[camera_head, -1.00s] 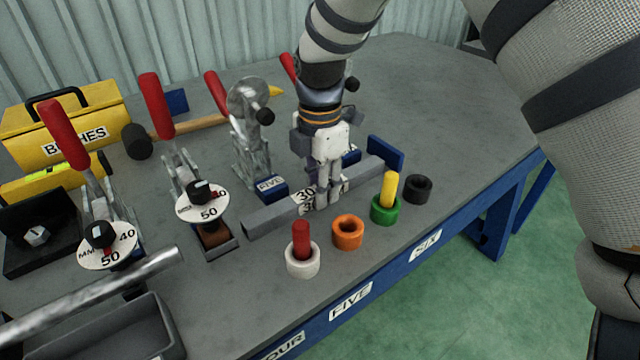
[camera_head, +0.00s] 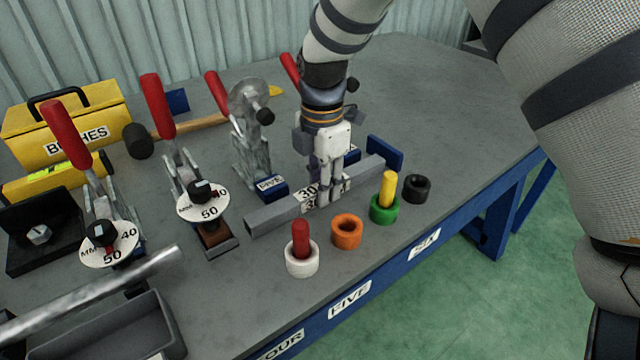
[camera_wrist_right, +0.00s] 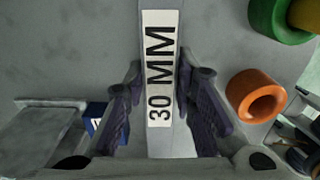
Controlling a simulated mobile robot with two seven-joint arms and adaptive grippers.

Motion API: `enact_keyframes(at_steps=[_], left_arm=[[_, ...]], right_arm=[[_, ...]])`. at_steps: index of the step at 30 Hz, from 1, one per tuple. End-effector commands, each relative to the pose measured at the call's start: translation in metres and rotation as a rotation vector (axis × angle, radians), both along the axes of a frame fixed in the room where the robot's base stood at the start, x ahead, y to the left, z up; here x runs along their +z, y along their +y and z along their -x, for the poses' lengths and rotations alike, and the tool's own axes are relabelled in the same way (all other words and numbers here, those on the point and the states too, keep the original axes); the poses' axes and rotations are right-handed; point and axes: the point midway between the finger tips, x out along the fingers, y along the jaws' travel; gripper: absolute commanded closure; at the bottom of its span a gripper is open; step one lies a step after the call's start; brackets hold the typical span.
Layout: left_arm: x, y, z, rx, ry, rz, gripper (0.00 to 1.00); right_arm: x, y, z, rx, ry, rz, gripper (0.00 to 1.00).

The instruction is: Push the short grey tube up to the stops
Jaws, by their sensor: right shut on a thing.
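The short grey tube (camera_head: 270,217) is a square bar with a "30 MM" label, lying on the table at a slant in the head view. It runs lengthwise between my right fingers in the right wrist view (camera_wrist_right: 172,142). My right gripper (camera_head: 326,192) points down and is shut on it near its middle, partly hiding it. Blue blocks, apparently the stops, stand behind it: one (camera_head: 271,187) left of the gripper and one (camera_head: 385,152) near the tube's right end. I cannot tell whether the tube touches them. My left gripper is not in view.
White (camera_head: 302,262), orange (camera_head: 347,233), green (camera_head: 383,211) and black (camera_head: 417,189) rings stand in front of the tube. Toggle clamps with red handles (camera_head: 157,105) stand left and behind. A round metal tube (camera_head: 95,295) crosses the lower left. The table's far right is clear.

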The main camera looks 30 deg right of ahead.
Motion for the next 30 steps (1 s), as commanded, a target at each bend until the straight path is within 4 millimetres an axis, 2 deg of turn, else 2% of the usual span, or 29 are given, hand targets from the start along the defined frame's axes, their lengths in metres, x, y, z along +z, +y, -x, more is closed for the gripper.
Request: enact_keyframes(at_steps=[30], left_arm=[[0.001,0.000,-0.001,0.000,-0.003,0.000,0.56]], right_arm=[[0.000,-0.019,-0.002,-0.001,-0.001,0.003,1.00]])
